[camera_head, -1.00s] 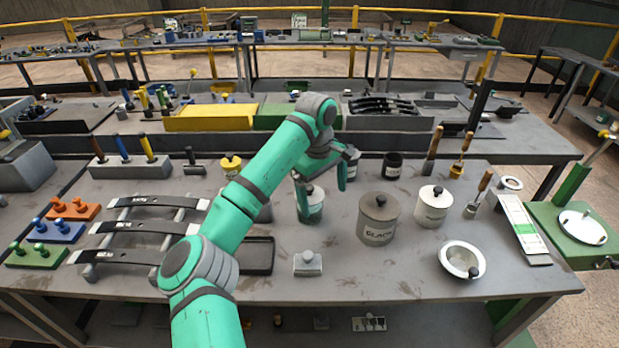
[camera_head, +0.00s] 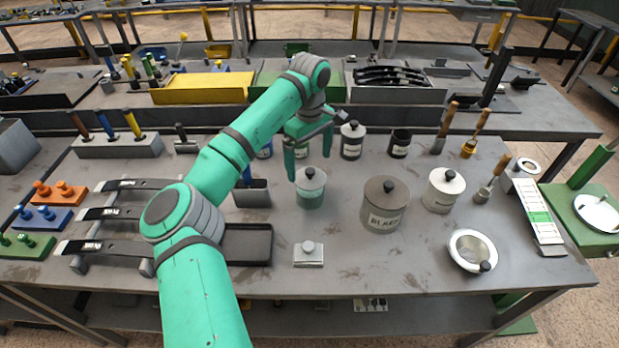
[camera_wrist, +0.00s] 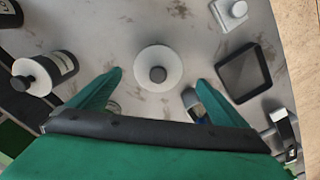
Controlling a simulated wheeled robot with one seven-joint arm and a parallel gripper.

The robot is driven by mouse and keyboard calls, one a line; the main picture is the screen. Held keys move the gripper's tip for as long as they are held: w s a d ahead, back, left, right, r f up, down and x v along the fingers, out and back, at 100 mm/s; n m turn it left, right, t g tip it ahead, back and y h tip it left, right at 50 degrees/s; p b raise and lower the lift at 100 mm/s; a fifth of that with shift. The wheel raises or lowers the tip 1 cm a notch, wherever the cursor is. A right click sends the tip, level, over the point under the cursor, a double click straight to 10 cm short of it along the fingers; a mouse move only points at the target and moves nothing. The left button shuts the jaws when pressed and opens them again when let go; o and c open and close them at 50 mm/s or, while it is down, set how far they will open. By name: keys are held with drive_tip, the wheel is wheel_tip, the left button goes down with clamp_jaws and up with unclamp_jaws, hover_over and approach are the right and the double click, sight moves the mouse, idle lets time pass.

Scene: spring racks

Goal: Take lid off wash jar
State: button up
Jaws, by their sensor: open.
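A round jar with a pale green lower body, a grey lid and a dark knob (camera_head: 311,188) stands upright on the near bench, its lid on. I take it for the wash jar, but I cannot read a label on it. In the wrist view a pale round lid with a dark knob (camera_wrist: 158,68) lies ahead, centred between my fingers. My gripper (camera_head: 310,164) is open and empty, pointing down just above and behind the jar. Its two green fingers also show in the wrist view (camera_wrist: 157,80), spread wide and apart from the lid.
A larger grey jar marked BLACK (camera_head: 384,207) and a white lidded jar (camera_head: 442,190) stand to the right. A white jar with a black knob (camera_head: 352,140) stands behind. A small knobbed block (camera_head: 308,255) and a dark tray (camera_head: 247,245) are in front. A bowl (camera_head: 472,250) is at right.

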sight(310, 170)
drive_tip(key=shift+w+d+f, duration=0.1)
drive_tip(key=shift+w+f, duration=0.05)
drive_tip(key=shift+f, duration=2.35)
drive_tip(key=c, duration=1.1)
